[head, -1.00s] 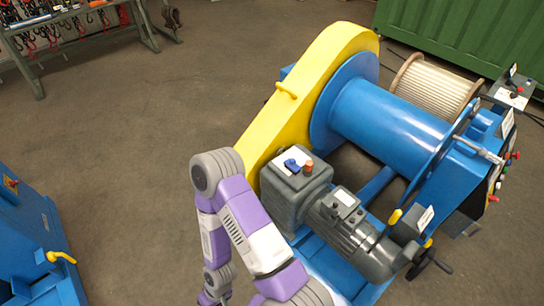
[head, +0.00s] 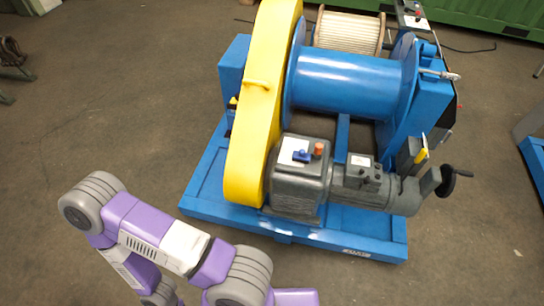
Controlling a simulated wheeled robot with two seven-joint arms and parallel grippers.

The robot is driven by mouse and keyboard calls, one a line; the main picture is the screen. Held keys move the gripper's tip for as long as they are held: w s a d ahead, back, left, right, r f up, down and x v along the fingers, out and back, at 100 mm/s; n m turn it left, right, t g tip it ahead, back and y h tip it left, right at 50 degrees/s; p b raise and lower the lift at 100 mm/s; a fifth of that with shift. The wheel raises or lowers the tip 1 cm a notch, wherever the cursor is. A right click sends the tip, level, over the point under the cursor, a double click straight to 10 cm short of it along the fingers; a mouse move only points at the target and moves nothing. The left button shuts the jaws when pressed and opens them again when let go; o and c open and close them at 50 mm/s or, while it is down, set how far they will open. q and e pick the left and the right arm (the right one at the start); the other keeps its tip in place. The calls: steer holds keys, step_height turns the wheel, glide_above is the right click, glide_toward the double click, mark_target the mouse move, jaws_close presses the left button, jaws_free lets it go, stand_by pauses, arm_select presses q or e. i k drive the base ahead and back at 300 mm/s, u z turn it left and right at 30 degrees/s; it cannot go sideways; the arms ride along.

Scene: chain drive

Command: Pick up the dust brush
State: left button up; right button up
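No dust brush can be made out in the head view. A purple and grey arm of mine reaches in at the lower left, in front of the blue winch machine (head: 210,185). Its gripper is outside the picture, and my other gripper does not show either.
A green container (head: 480,15) stands behind.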

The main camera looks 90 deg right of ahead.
mark_target(301, 155)
steer(key=z, duration=0.3)
steer(key=i, duration=0.25)
steer(key=z, duration=3.65)
steer(key=k, duration=0.4)
steer(key=u, duration=0.95)
steer(key=i, duration=1.4)
